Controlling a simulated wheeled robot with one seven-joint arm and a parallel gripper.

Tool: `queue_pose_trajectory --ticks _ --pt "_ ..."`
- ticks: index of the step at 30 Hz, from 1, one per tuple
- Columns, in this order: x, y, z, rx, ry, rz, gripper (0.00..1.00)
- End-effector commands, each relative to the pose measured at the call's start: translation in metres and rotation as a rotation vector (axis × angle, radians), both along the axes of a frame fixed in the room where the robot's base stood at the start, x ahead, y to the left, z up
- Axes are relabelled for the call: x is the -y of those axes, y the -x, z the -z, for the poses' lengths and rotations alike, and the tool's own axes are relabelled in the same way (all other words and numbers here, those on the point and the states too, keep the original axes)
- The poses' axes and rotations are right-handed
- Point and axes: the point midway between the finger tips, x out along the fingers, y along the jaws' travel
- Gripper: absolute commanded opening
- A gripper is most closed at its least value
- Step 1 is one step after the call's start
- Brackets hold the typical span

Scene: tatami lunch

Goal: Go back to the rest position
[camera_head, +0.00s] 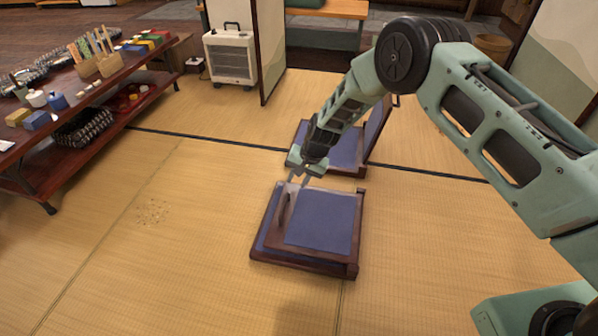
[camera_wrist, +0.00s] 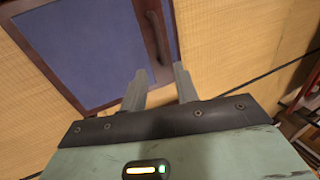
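My gripper (camera_head: 297,178) is at the end of my extended arm, pointing down above the far edge of a blue-and-brown wooden piece (camera_head: 325,222) on the tatami. In the wrist view the two fingers of my gripper (camera_wrist: 160,70) stand apart with nothing between them. A dark curved handle (camera_head: 285,210) on the brown strip of that piece lies just beyond the fingertips; it also shows in the wrist view (camera_wrist: 157,35). The fingers look clear of the handle, though the exact gap is hard to tell.
A second blue-and-brown piece with an upright panel (camera_head: 345,150) stands behind my gripper. A low two-tier table (camera_head: 75,135) with small boxes and jars is at the left. A white heater (camera_head: 230,57) and a folding screen (camera_head: 268,45) stand at the back.

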Motion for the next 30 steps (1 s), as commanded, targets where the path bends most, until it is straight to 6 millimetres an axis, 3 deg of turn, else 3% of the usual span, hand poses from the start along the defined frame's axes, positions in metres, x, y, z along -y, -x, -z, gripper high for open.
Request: queue_pose_trajectory --ticks 18,20,23,26,30 --pt "0.002 0.000 -0.006 0.001 -0.001 0.000 0.30" --pt "-0.001 0.002 -0.014 0.002 -0.002 -0.009 0.30" --pt "-0.009 0.010 -0.044 0.005 -0.007 -0.046 0.30" --pt "-0.020 0.031 -0.092 0.006 -0.012 -0.119 0.30" --pt "-0.032 0.075 -0.167 0.010 -0.009 -0.250 0.30"
